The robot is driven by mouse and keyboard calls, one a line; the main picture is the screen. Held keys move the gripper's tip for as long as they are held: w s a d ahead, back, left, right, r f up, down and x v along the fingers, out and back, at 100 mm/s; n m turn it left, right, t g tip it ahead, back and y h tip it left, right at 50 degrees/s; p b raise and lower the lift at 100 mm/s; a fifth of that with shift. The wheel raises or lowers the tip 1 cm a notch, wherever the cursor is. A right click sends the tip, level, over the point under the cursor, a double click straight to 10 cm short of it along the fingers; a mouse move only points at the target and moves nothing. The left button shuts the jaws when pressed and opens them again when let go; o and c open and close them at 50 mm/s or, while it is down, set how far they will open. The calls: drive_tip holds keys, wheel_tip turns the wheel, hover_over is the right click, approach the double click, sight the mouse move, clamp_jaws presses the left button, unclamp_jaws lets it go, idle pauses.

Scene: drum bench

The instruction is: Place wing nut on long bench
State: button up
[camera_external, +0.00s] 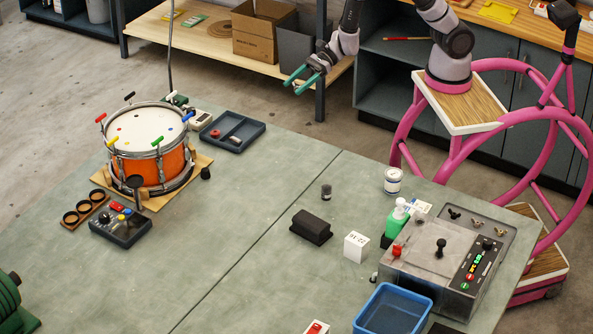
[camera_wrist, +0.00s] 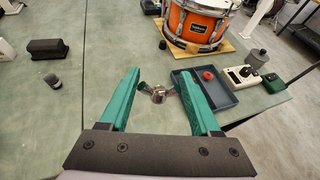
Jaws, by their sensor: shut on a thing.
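My gripper (camera_external: 293,88) is raised beyond the far edge of the long bench (camera_external: 255,215), in front of the wooden shelf. In the wrist view my gripper (camera_wrist: 159,82) has its green fingers on the two sides of a small metallic wing nut (camera_wrist: 158,94), its wings spread toward the fingers. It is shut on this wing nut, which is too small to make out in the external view. The bench's grey-green top (camera_wrist: 105,70) lies below and ahead, apart from the wing nut.
An orange drum (camera_external: 150,148) and a dark tray (camera_external: 232,132) stand at the bench's left. A black block (camera_external: 312,227), white cube (camera_external: 356,246), blue bin (camera_external: 393,310) and metal machine (camera_external: 440,262) are toward the right. Bare bench top lies between these groups.

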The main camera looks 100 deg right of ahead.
wheel_tip(320, 180, up, 8)
drive_tip(key=w+m+h, duration=0.1)
drive_tip(key=m+h, duration=0.1)
drive_tip(key=n+g+y, duration=0.3)
drive_tip(key=n+y, duration=0.3)
hover_over(251, 130)
wheel_tip(251, 130, down, 20)
drive_tip(key=shift+w+r, duration=0.1)
drive_tip(key=shift+f, duration=3.2)
drive_tip(key=shift+f, duration=0.2)
drive_tip(key=shift+f, duration=0.4)
